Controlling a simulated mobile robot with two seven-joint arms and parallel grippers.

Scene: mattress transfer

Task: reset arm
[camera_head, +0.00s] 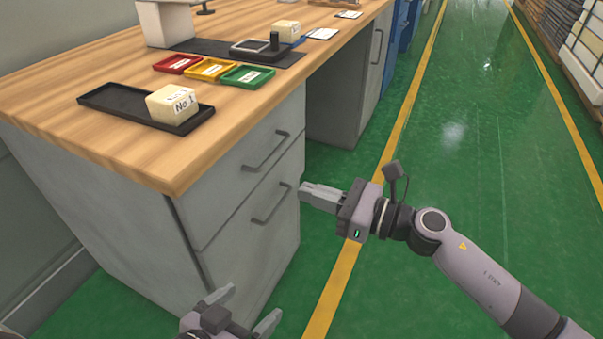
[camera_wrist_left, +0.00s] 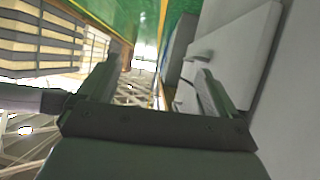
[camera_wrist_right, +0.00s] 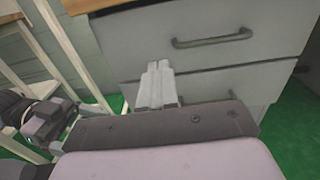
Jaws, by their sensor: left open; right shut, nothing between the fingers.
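My left gripper (camera_head: 246,309) is at the bottom of the head view, in front of the desk's grey drawer side. Its two fingers are spread and nothing is between them; they also show apart in the left wrist view (camera_wrist_left: 155,85). My right gripper (camera_head: 303,192) is to the right, its fingers together and pointing left at the lower drawer handle (camera_head: 272,205). In the right wrist view the closed fingers (camera_wrist_right: 157,66) lie in front of the drawer fronts. I cannot tell whether they touch the drawer. The right arm reaches in from the lower right.
The wooden desk (camera_head: 60,95) holds a black tray (camera_head: 110,97) with a pale block labelled "No 1" (camera_head: 172,103), red (camera_head: 178,64), yellow (camera_head: 210,69) and green (camera_head: 247,76) trays, and a scale (camera_head: 250,48). Open green floor (camera_head: 470,140) lies to the right.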

